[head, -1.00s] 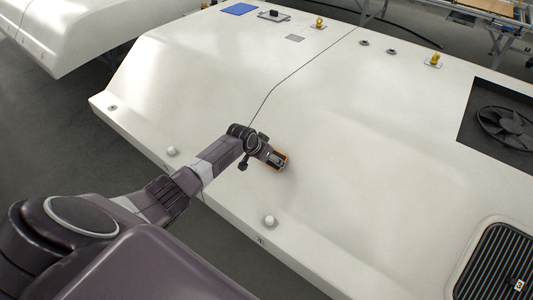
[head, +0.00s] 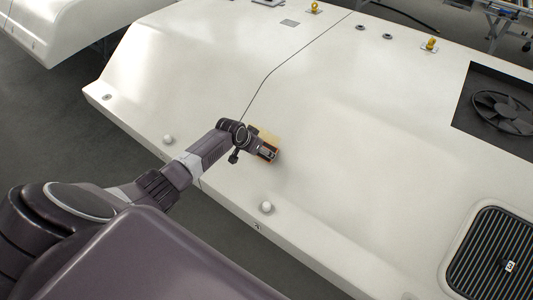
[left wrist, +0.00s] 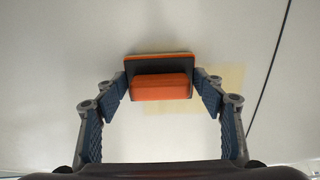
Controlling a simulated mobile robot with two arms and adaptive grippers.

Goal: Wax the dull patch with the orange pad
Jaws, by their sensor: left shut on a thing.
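My left gripper (head: 265,151) is shut on the orange pad (left wrist: 160,86), which has a dark backing plate. The pad sits down at the white panel (head: 330,160); in the left wrist view it lies between both fingers. A pale yellow patch (head: 268,137) shows on the panel just behind the gripper. My right gripper is not in view.
A dark seam (head: 262,88) runs over the panel close to the patch. White round knobs (head: 267,207) stand near the front edge. A fan recess (head: 495,110) and a black grille (head: 495,262) are at the right. The panel around the pad is clear.

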